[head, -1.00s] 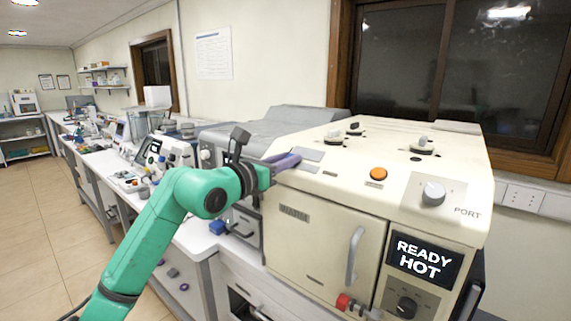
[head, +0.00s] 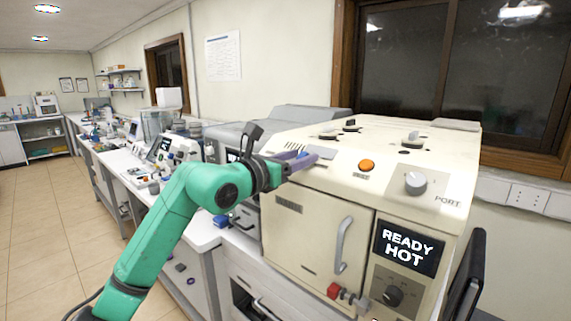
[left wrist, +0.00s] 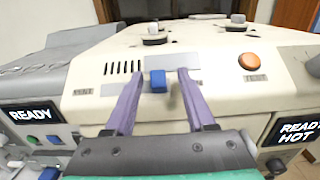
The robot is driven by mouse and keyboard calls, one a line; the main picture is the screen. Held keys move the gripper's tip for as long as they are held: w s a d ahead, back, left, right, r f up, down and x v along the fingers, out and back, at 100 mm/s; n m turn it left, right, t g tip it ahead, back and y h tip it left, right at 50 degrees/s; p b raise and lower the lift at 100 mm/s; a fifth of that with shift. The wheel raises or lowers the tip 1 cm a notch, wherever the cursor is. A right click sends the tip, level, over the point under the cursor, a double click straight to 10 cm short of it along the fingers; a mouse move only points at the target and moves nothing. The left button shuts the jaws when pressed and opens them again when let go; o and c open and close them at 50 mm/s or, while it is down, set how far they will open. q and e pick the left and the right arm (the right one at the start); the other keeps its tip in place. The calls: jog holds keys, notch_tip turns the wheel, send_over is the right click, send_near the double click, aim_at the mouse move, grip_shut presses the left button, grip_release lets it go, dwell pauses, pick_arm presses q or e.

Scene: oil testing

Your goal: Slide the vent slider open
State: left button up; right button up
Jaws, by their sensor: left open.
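The vent slider is a small blue knob (left wrist: 158,80) on the sloped front top edge of the cream machine (head: 310,210). In the left wrist view it stands right of dark vent slots (left wrist: 122,67) and a "VENT" label. My left gripper (left wrist: 159,75) is open, with its two purple fingers on either side of the knob and a gap on both sides. In the head view the left gripper (head: 308,160) is at the machine's upper left front edge, and the knob is hidden there by the fingers. My right gripper is not in view.
An orange button (head: 366,166) and a grey dial (head: 415,183) are right of the gripper on the machine. A "READY HOT" screen (head: 408,246) and door handle (head: 343,245) are on its front. A grey machine (head: 240,132) stands behind at the left.

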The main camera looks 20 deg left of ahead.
pick_arm(q)
jog(key=b+v, duration=0.7)
jog(key=v, duration=0.7)
jog(key=shift+s+d, duration=0.15)
jog(key=shift+d, duration=0.15)
